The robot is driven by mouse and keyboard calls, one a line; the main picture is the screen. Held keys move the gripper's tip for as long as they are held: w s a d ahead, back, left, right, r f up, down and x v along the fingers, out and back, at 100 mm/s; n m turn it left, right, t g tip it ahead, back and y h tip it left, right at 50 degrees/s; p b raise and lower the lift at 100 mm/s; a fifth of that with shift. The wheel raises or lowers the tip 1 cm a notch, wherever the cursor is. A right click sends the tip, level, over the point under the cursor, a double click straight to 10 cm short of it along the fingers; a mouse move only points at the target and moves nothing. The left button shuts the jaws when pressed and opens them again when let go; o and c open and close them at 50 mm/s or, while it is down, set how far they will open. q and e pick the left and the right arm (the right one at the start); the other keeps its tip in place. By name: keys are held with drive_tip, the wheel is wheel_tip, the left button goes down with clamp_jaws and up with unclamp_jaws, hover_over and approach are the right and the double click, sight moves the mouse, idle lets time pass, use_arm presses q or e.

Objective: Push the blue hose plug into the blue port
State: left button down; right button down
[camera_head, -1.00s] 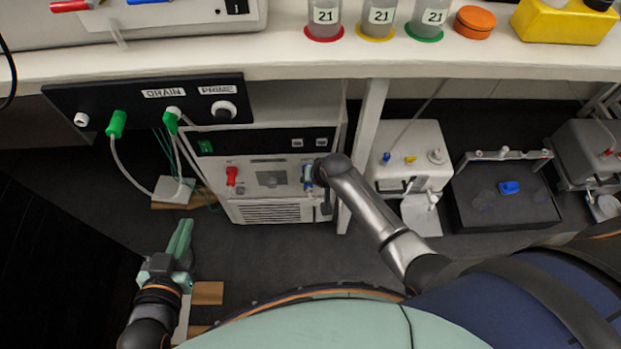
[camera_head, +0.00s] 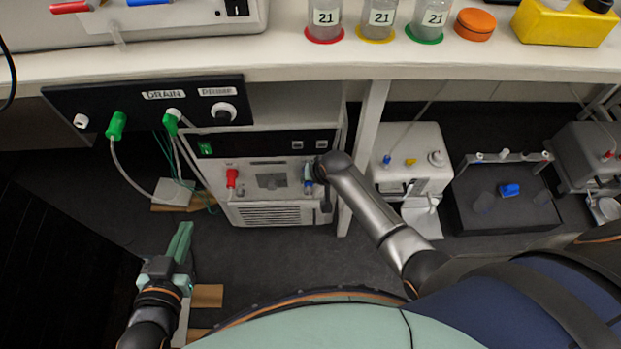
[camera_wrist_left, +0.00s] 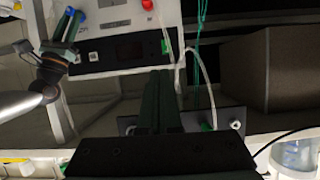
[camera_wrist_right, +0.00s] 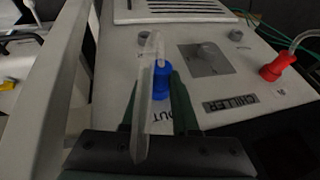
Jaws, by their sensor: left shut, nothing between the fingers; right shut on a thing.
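The blue hose plug (camera_wrist_right: 161,80) is between the fingers of my right gripper (camera_wrist_right: 158,100), with a clear hose rising from it. My right gripper (camera_head: 309,174) is shut on the plug, at the right side of the white chiller's front panel (camera_head: 270,205). The plug is against or just above the panel, beside the OUT label (camera_wrist_right: 162,115). The blue port is hidden behind plug and fingers, so I cannot tell how deep the plug sits. My left gripper (camera_head: 182,235) is shut and empty, low at the left; its fingers also show in the left wrist view (camera_wrist_left: 158,100).
A red plug (camera_head: 232,177) with a hose sits at the panel's left. Green connectors (camera_head: 116,125) hang from the black DRAIN panel (camera_head: 60,101) above. A white table leg (camera_head: 362,140) stands just right of the chiller.

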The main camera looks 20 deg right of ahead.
drive_tip(key=c, duration=0.6)
unclamp_jaws()
use_arm(q)
drive_tip(key=s+d+f+g+p, duration=0.1)
drive_tip(key=s+f+g+p, duration=0.2)
drive_tip(key=s+f+p, duration=0.1)
drive_tip(key=shift+s+n+g+p, duration=0.3)
drive_tip(key=shift+s+g+p, duration=0.15)
drive_tip(key=shift+p, duration=0.65)
use_arm(e)
drive_tip(key=v, duration=1.2)
drive_tip(key=shift+r, duration=0.25)
use_arm(q)
drive_tip(key=shift+d, duration=0.1)
use_arm(e)
drive_tip(key=shift+s+d, duration=0.1)
